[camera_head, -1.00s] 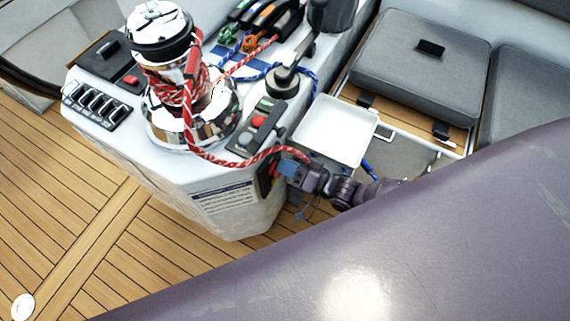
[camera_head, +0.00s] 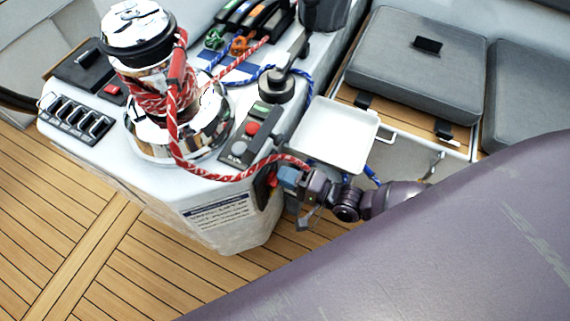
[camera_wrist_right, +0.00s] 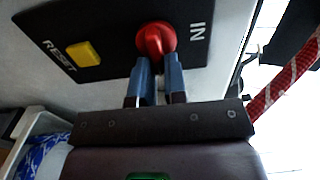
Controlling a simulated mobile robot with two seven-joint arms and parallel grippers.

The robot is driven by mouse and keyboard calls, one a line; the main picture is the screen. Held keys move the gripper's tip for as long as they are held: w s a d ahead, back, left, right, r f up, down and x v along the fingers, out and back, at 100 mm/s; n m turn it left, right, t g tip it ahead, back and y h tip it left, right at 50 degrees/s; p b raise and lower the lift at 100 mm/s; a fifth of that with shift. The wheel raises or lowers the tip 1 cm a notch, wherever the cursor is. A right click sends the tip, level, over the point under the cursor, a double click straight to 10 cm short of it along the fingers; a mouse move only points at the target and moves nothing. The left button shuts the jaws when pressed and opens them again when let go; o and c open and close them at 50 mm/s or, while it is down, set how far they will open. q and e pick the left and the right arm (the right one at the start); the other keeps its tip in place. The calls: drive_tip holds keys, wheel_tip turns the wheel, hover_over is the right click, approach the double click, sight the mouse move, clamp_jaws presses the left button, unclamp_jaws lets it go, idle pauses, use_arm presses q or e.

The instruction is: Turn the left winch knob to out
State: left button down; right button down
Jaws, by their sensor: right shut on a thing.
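The red winch knob (camera_wrist_right: 155,39) sits on a black panel (camera_wrist_right: 105,47) in the right wrist view, between the "IN" label and a yellow button (camera_wrist_right: 83,51) beside "RESET". An "OUT" label does not show. My right gripper (camera_wrist_right: 157,66) has its blue fingers shut on the red knob. In the head view my right gripper (camera_head: 282,176) is at the side face of the winch console (camera_head: 225,222), where the panel is mostly hidden. My left gripper is not in view.
A chrome winch (camera_head: 180,130) with a red-and-white rope stands on the console. The rope (camera_head: 225,177) hangs close above my right gripper. A white tray (camera_head: 337,135) is just behind it. Grey cushions (camera_head: 415,70) lie at the upper right. Teak floor (camera_head: 80,220) is clear at the left.

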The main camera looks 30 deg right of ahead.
idle(0.4)
drive_tip(key=c, duration=1.2)
unclamp_jaws()
drive_tip(key=shift+o, duration=0.2)
drive_tip(key=v, duration=1.1)
drive_tip(key=shift+p, duration=0.35)
drive_tip(key=shift+w, duration=0.1)
